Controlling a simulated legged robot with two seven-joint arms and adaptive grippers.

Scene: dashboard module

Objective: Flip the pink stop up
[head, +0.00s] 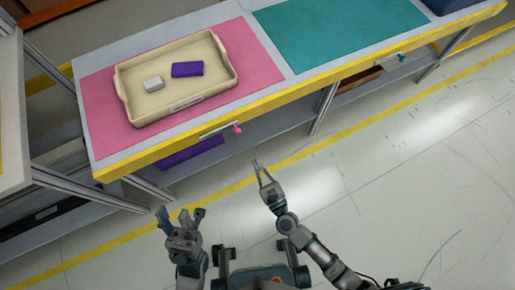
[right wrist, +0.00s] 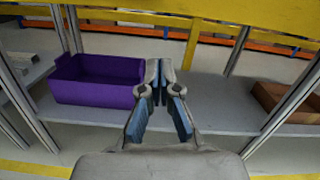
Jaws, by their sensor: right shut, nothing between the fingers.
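The pink stop (head: 237,129) is a small pink piece on the yellow front edge of the table, at the right end of a short metal bar (head: 219,128) below the pink mat. It seems to hang down, but it is small. My right gripper (head: 257,162) is shut and empty, below and to the right of the pink stop in the head view, apart from it.
A beige tray (head: 126,83) on the pink mat (head: 98,105) holds a purple block (head: 187,69) and a grey block (head: 154,83). A purple bin (right wrist: 100,88) sits on the lower shelf. The floor in front is clear.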

